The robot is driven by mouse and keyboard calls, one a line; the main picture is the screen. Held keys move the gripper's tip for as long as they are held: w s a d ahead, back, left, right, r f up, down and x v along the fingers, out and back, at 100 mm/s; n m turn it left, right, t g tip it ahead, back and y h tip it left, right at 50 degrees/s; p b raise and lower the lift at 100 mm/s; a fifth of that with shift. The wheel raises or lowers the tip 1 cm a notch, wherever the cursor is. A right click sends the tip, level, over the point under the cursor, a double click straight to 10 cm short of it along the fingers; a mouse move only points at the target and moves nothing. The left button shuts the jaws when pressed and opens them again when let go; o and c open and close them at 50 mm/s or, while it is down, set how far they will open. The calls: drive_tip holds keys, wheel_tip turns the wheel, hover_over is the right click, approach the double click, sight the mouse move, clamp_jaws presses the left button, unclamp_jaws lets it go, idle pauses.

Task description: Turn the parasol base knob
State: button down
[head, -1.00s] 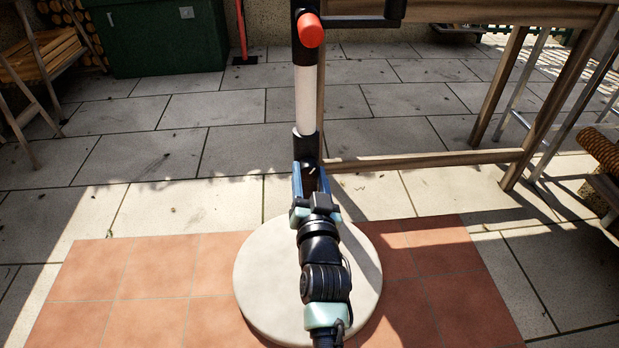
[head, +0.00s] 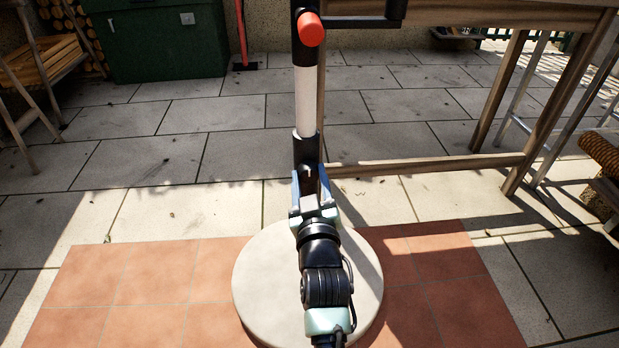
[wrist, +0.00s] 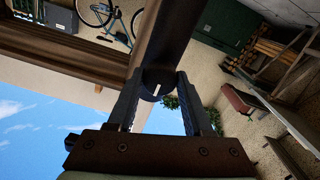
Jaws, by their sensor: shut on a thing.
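The parasol base is a round cream disc (head: 262,285) with an upright black socket tube (head: 306,150) at its far side. A white and black pole (head: 305,98) stands in the tube. My gripper (head: 310,178) reaches in low from the front, its two blue-grey fingers either side of a small dark knob on the tube. In the wrist view the rounded dark knob (wrist: 157,82), with a pale mark, sits between the fingertips. My gripper is shut on it. The fingers hide the knob's sides.
A red-ended part (head: 311,30) sits higher on the pole. A wooden table (head: 430,165) stands behind and right, its low rail close to the tube. A green box (head: 165,40) is at back left. The paving left of the base is clear.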

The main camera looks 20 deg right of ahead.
idle(0.4)
drive_tip(key=shift+c, duration=1.5)
unclamp_jaws()
drive_tip(key=p+v, duration=0.3)
drive_tip(key=v, duration=1)
drive_tip(key=shift+p, duration=0.35)
